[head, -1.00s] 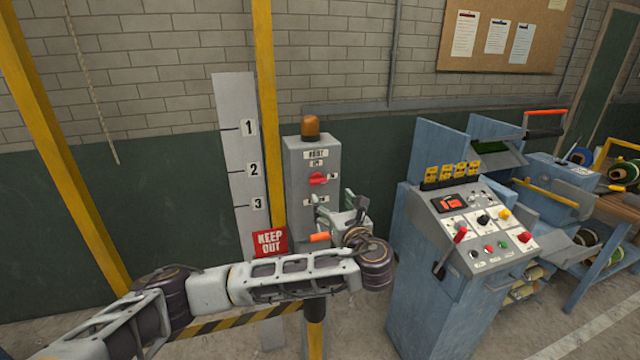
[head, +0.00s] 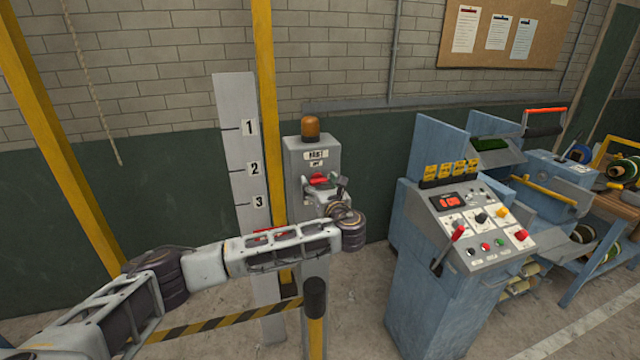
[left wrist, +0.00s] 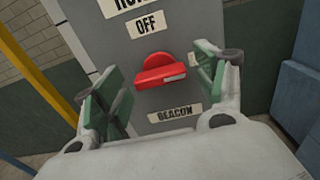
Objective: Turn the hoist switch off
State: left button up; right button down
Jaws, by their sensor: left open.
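The hoist box (head: 298,165) is a grey post-mounted panel with an orange beacon (head: 311,127) on top. Its red rotary switch (head: 319,179) sits below the OFF label and is partly hidden by my gripper in the head view. In the left wrist view the red switch (left wrist: 160,70) shows its handle lying roughly across the panel, between the OFF label (left wrist: 148,23) above and the BEACON label (left wrist: 175,113) below. My left gripper (left wrist: 160,88) is open, its green-padded fingers on either side of the switch, with gaps showing. My right gripper is not in view.
A blue control console (head: 440,250) with levers and buttons stands right of the box. A striped barrier bar (head: 225,314) and its post (head: 315,300) stand in front, below my left arm. A numbered white board (head: 236,150) and yellow post (head: 265,90) are at the left.

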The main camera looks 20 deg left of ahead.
pick_arm(q)
jog(key=shift+w, duration=0.1)
jog(key=shift+c, duration=0.2)
jog(key=c, duration=1)
